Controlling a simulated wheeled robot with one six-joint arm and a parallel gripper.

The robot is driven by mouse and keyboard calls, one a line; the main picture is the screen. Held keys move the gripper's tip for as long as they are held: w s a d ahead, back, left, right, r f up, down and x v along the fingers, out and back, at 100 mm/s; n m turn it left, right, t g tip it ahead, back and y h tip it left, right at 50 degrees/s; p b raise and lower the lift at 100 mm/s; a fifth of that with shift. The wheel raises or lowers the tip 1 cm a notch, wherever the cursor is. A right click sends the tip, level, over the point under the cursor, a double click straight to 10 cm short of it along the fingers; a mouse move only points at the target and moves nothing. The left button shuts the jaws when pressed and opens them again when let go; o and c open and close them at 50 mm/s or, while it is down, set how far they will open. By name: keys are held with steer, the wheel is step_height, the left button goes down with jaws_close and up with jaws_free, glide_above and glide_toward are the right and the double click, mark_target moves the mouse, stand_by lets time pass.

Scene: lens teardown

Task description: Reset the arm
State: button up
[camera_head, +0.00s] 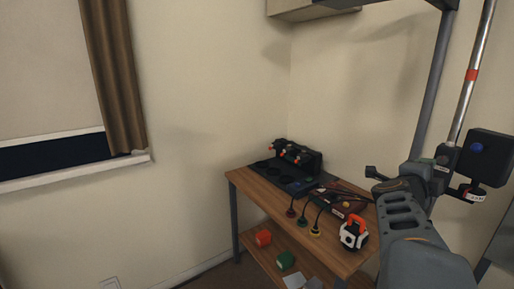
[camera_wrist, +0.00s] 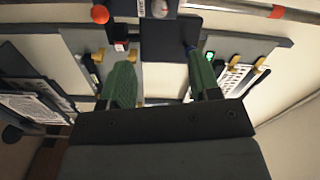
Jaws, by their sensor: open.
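My gripper (camera_wrist: 158,60) shows in the wrist view as two green fingers spread apart, with an empty gap between them. It is open and holds nothing. Behind the fingertips is a light panel with a dark square plate (camera_wrist: 172,40). In the head view my grey arm rises at the lower right, in front of the right side of the wooden workbench (camera_head: 245,184). I cannot make out the fingers in the head view.
The bench carries a black rack (camera_head: 298,157), an orange-and-white device (camera_head: 353,233) and several thin-stemmed items. A metal pole (camera_head: 468,90) stands close to my arm. A curtain (camera_head: 113,75) hangs left.

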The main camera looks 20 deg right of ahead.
steer(key=w+a+f+n+t+y+p, duration=0.1)
steer(key=w+a+f+n+t+y, duration=0.1)
steer(key=w+a+f+n+y, duration=0.35)
steer(key=w+a+f+n+t+y+p, duration=0.25)
steer(key=a+f+n+y, duration=0.4)
steer(key=a+n, duration=0.45)
steer(key=s+a+f+n+g+y+p, duration=0.1)
steer(key=s+a+n+g+y+p, duration=0.1)
steer(key=a+n, duration=0.4)
steer(key=s+a+n+g+y+p, duration=0.3)
steer(key=s+a+n, duration=0.4)
steer(key=a, duration=0.7)
steer(key=shift+s+a+f+g+p, duration=0.15)
steer(key=shift+a+f+g+p, duration=0.2)
steer(key=shift+g+p, duration=0.35)
steer(key=shift+a, duration=0.3)
